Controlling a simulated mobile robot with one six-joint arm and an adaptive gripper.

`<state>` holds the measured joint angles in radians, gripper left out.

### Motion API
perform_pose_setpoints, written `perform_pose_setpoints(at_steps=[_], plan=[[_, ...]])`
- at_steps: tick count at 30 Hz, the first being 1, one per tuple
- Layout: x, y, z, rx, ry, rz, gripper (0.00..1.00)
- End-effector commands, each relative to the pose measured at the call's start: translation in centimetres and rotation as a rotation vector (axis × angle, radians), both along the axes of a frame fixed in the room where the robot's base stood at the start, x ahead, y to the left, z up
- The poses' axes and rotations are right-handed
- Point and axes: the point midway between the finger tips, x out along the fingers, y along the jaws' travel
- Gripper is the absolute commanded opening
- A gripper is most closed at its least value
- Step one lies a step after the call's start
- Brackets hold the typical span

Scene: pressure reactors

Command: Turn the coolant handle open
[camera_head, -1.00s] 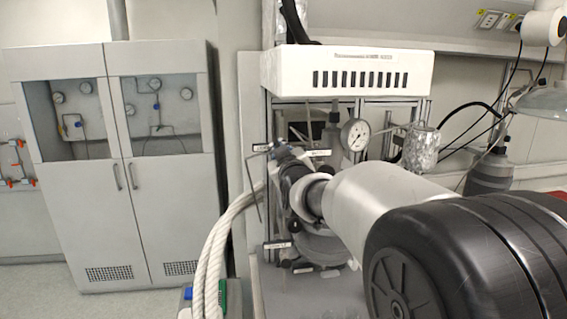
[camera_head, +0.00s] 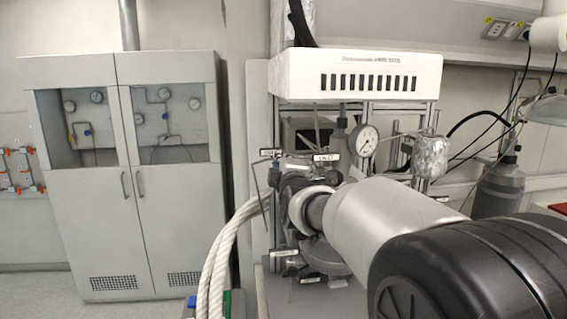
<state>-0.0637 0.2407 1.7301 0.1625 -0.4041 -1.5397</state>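The pressure reactor (camera_head: 338,262) stands at the centre under a white slotted box, partly hidden by my arm. It carries several small white labels, one at its upper right (camera_head: 326,156) and one at its lower left (camera_head: 285,252). My gripper (camera_head: 278,180) reaches in from the right and is at the reactor's upper left side, by the labelled fittings. My wrist and the gripper's dark body cover much of this area. I cannot make out the coolant handle for certain, nor whether the gripper touches it. The fingers are too small and hidden to judge their opening.
White braided hoses (camera_head: 218,258) curve down left of the reactor. A pressure gauge (camera_head: 363,141) and a foil-wrapped part (camera_head: 430,157) stand behind my arm. The white slotted box (camera_head: 355,75) overhangs the reactor. A grey cabinet (camera_head: 138,220) stands at the left.

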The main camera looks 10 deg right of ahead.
Motion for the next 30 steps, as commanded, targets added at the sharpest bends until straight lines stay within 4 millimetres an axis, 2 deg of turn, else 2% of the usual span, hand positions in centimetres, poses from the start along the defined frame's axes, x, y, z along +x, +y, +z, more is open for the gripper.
perform_pose_setpoints(at_steps=[12, 28, 29, 30], plan=[[0.0, 0.06, -0.48, -0.177, -0.001, 0.0, 0.0], [0.0, 0.05, -0.53, -0.198, -0.001, 0.0, 0.0], [0.0, 0.05, -0.53, -0.198, -0.001, 0.0, 0.11], [0.0, 0.05, -0.53, -0.198, -0.001, 0.0, 0.14]])
